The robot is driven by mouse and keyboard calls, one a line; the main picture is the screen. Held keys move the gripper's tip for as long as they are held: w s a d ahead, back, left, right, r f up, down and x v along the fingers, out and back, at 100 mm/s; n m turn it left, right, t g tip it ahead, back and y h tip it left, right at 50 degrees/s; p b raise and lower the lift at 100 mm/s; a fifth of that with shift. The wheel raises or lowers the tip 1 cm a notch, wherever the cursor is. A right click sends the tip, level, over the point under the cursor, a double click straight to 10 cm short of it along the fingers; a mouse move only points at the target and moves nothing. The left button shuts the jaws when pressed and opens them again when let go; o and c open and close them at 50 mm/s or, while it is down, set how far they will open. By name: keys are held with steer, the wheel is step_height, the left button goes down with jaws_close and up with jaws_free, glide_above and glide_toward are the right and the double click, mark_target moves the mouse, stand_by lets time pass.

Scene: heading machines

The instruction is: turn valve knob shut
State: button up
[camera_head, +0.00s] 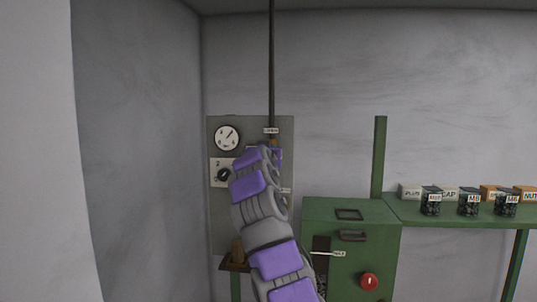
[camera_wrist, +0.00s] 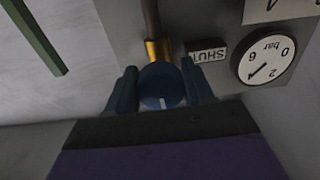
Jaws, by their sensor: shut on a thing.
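The blue round valve knob (camera_wrist: 162,87) sits below a brass fitting (camera_wrist: 158,50) in the wrist view, with a white mark on its face pointing toward the gripper body. My gripper (camera_wrist: 161,78) has one dark blue finger on each side of the knob and is shut on it. A label reading SHUT (camera_wrist: 208,55) is beside the fitting. A bar gauge (camera_wrist: 265,59) is right of it. In the head view my arm reaches to the grey panel (camera_head: 284,124) and hides the knob; the gauge (camera_head: 227,138) shows at the panel's upper left.
A dark pipe (camera_head: 271,65) rises from the panel. A black selector knob (camera_head: 223,175) is left of my arm. A green cabinet (camera_head: 375,228) with a red button (camera_head: 369,281) stands at right, beside a green shelf (camera_head: 450,217) with small boxes and dark bins.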

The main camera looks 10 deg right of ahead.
steer(key=shift+n, duration=1.3)
steer(key=shift+n+p, duration=0.3)
steer(key=shift+n, duration=0.6)
steer(key=n+p, duration=0.2)
steer(key=n, duration=0.3)
steer(key=shift+d, duration=0.1)
steer(key=n+p, duration=0.1)
steer(key=n, duration=0.3)
steer(key=shift+f+n, duration=0.1)
steer(key=shift+n, duration=2.1)
steer(key=shift+c, duration=0.2)
